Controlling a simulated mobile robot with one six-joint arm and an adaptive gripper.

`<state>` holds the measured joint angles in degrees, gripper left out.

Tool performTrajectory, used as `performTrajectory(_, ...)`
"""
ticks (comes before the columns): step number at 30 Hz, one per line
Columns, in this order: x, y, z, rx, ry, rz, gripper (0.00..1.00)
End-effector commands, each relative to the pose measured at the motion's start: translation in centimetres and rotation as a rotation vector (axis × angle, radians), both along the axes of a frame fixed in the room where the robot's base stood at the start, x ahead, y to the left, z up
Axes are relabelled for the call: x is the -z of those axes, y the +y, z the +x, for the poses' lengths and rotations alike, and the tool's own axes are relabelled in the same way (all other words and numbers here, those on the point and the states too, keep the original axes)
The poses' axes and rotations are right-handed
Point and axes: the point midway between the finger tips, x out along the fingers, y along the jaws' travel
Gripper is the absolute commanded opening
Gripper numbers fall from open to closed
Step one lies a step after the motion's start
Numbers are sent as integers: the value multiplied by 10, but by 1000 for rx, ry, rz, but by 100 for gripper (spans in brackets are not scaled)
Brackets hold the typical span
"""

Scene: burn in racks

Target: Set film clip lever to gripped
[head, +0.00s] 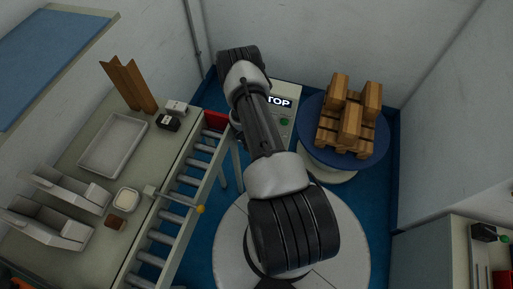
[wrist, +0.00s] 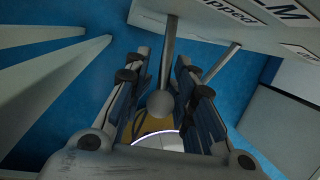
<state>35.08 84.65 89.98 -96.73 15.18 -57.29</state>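In the wrist view a grey lever (wrist: 168,50) with a round ball knob (wrist: 160,103) hangs down from a light panel (wrist: 215,22). Its knob lies between the two fingers of my gripper (wrist: 162,65), which stand apart on either side, with no clear contact. A second thin rod (wrist: 222,61) comes off the panel to the right and passes behind the right finger. A panel label ending in "LM" (wrist: 290,8) is cut off by the frame, so I cannot tell which lever it names. In the head view my arm hides the gripper and both levers.
In the head view a control box with a STOP sign (head: 280,102) stands beside a blue turntable (head: 375,150) carrying a pallet with boxes (head: 350,122). A roller conveyor (head: 170,215) and a bench with trays (head: 88,160) are at left. Another bench (head: 455,250) is at right.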

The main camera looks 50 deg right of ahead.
Motion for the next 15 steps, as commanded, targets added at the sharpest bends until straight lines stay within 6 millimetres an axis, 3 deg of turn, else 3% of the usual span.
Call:
performTrajectory(5, 0, 0, 0, 0, 0, -1, 38)
performTrajectory(15, -3, 0, 1, 0, 0, -2, 39)
